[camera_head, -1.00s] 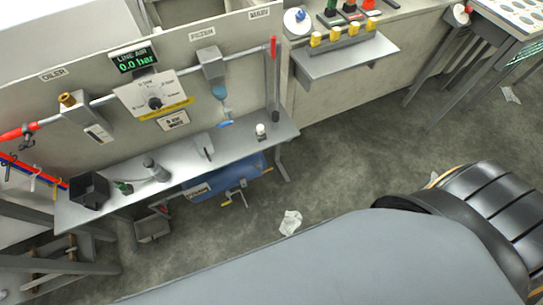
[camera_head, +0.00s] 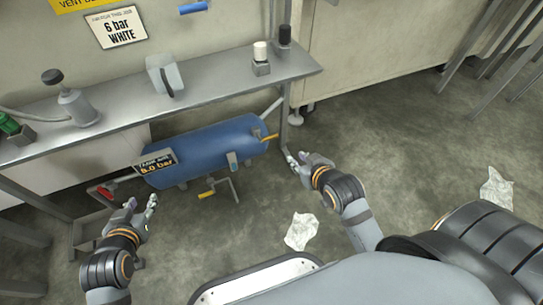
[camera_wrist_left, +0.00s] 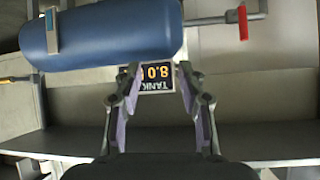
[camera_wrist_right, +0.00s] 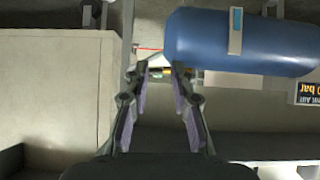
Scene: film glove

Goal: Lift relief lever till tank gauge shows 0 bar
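The blue tank (camera_head: 210,150) lies under the bench. Its black tank gauge (camera_head: 156,162) reads 8.0 bar, also upside down in the left wrist view (camera_wrist_left: 157,78). A yellow lever (camera_head: 269,137) sits at the tank's right end, a yellow-handled crank (camera_head: 208,194) hangs below, and a red handle (camera_head: 106,191) is at the left. I cannot tell for certain which is the relief lever. My left gripper (camera_head: 141,205) is open and empty, in front of the tank's left end. My right gripper (camera_head: 296,160) is open and empty, right of the yellow lever, apparently apart from it.
The grey bench (camera_head: 110,110) overhangs the tank and carries bottles and small fixtures. A bench leg (camera_head: 285,110) stands near my right gripper. Crumpled papers lie on the floor (camera_head: 301,231) and farther right (camera_head: 496,188). The floor between my arms is mostly clear.

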